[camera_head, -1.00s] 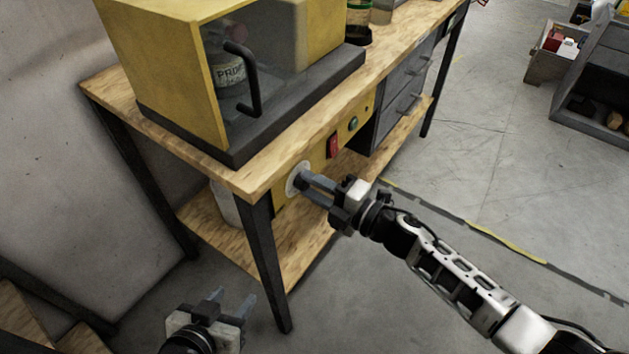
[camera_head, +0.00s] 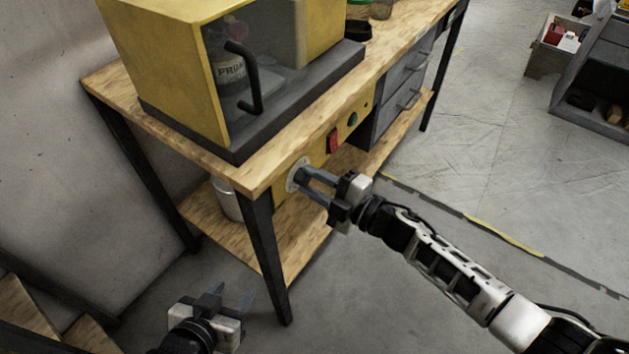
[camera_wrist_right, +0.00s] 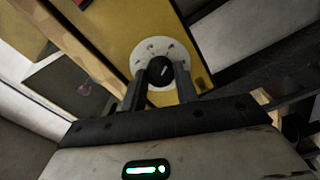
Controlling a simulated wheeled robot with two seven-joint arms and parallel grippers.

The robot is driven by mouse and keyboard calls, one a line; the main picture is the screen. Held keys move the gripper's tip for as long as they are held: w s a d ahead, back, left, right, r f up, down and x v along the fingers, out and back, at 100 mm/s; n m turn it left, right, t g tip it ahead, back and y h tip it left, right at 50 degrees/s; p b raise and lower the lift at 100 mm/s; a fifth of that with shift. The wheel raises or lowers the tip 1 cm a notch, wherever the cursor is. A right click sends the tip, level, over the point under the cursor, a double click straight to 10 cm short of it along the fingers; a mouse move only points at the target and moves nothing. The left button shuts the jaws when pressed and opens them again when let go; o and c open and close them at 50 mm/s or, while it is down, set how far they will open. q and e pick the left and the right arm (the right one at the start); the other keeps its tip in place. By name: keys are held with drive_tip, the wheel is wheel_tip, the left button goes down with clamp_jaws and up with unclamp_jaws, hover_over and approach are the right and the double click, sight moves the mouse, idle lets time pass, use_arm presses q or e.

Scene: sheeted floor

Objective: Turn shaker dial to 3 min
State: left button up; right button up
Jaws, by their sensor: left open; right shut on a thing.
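The shaker (camera_head: 180,75) is a yellow box with a dark window and a black handle, standing on the wooden bench. Its yellow control panel (camera_head: 320,152) is under the bench top, with a round white dial plate (camera_head: 291,177). My right gripper (camera_head: 306,182) is at the dial. In the right wrist view, the fingers of my right gripper (camera_wrist_right: 163,85) are shut on the black dial knob (camera_wrist_right: 160,70), which has a light pointer mark. The marks on the plate (camera_wrist_right: 145,48) are too small to read. My left gripper (camera_head: 232,299) is open and empty, low at the bottom left.
A red switch (camera_head: 333,142) and a green button (camera_head: 352,119) are on the panel right of the dial. The bench's black front leg (camera_head: 264,250) stands between my two grippers. Grey drawers (camera_head: 404,90) are further right. The floor (camera_head: 480,150) to the right is largely clear.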

drive_tip(key=o, duration=1)
drive_tip(key=b+v, duration=0.1)
drive_tip(key=v, duration=1.5)
drive_tip(key=s+f+m+h, duration=0.2)
drive_tip(key=s+m+h, duration=0.1)
drive_tip(key=m, duration=0.4)
drive_tip(key=s+f+m+h, duration=0.3)
drive_tip(key=m+h, duration=0.1)
drive_tip(key=m, duration=0.3)
drive_tip(key=s+f+m+h, duration=0.2)
drive_tip(key=s+m+h, duration=0.2)
drive_tip(key=m, duration=0.3)
drive_tip(key=shift+s+d+f+m, duration=0.1)
drive_tip(key=shift+d+f+m, duration=0.05)
drive_tip(key=shift+d+m, duration=0.25)
